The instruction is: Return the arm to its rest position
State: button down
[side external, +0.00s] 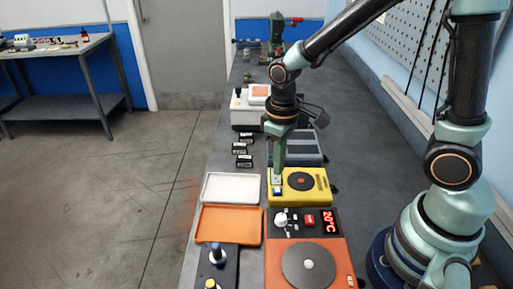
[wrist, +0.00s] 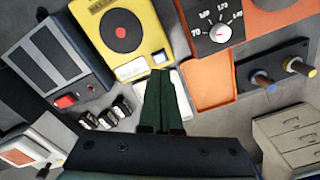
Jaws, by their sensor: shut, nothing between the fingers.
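In the wrist view the shut fingers (wrist: 163,75) reach up toward the edge of the yellow device (wrist: 107,55) and overlap part of the white tray. From these frames I cannot tell whether the fingertips touch the device. My arm reaches in from the right side of the bench in the side view.
A white tray (side external: 232,175), an orange tray (side external: 205,224) and an orange-red hotplate (side external: 335,270) reading 20°C stand nearer. Several small dark vials (side external: 243,149) lie left of a grey device (side external: 308,146). Electrode holders (side external: 216,258) stand at the front. The bench's right side has bare room.

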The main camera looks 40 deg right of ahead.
jog(key=s+d+r+m+t, duration=0.1)
jog(key=s+d+r+t, duration=0.1)
jog(key=r, duration=0.5)
jog(key=s+d+r+m+t, duration=0.2)
jog(key=d+r+t, duration=0.1)
jog(key=r, duration=0.4)
jog(key=shift+s+r+t, duration=0.15)
jog(key=shift+r+t, duration=0.15)
jog(key=shift+r, duration=0.05)
